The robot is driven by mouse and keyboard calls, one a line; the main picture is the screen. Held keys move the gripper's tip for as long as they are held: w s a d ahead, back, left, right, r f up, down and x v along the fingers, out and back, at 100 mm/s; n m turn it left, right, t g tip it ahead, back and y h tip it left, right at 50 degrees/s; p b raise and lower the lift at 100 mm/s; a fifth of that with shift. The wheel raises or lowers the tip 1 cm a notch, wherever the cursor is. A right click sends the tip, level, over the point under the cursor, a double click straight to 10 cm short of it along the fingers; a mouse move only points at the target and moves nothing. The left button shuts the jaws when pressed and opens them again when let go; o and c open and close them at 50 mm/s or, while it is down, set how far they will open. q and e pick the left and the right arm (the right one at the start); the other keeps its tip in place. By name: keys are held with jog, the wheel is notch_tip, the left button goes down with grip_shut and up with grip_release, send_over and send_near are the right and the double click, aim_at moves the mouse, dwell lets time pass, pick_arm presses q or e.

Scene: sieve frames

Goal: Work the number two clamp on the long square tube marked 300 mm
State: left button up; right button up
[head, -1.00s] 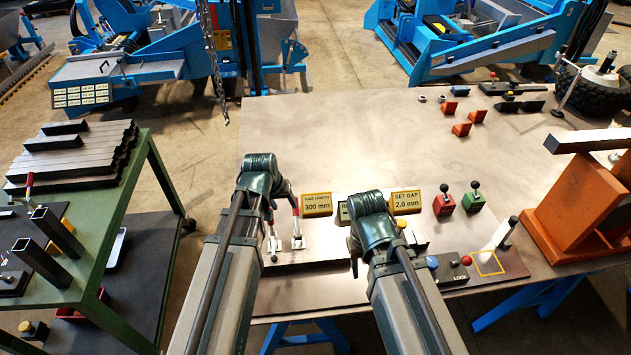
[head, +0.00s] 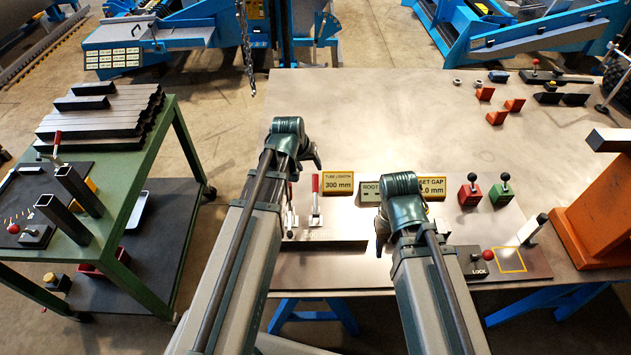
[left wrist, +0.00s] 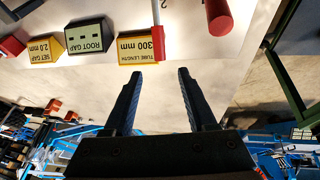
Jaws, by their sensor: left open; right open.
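The yellow tube-length sign reading 300 mm (head: 338,185) stands on the bench. Beside it is a toggle clamp with a red upright handle (head: 316,184); that handle also shows in the left wrist view (left wrist: 157,42), near a printed 2. A second clamp (head: 291,220) is partly behind my left arm. My left gripper (head: 316,160) is open and empty above the bench, apart from both handles; its fingers show in the left wrist view (left wrist: 158,78). My right gripper (head: 380,236) is open, low behind the signs' front. I cannot make out a tube under the clamps.
A root-gap sign (head: 369,191) and set-gap sign (head: 432,187) stand to the right. Red (head: 470,190) and green (head: 500,190) lever boxes follow. A green cart (head: 160,130) with square tubes is at left. The bench's back middle is clear.

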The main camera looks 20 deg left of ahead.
aim_at(314, 176)
pick_arm(q)
jog(key=b+x, duration=0.8)
jog(key=x, duration=0.2)
jog(key=shift+w+f, duration=0.15)
jog(key=shift+w, duration=0.05)
pick_arm(e)
notch_tip(314, 176, down, 10)
jog(key=shift+r, duration=0.25)
pick_arm(q)
grip_shut()
dwell(0.4)
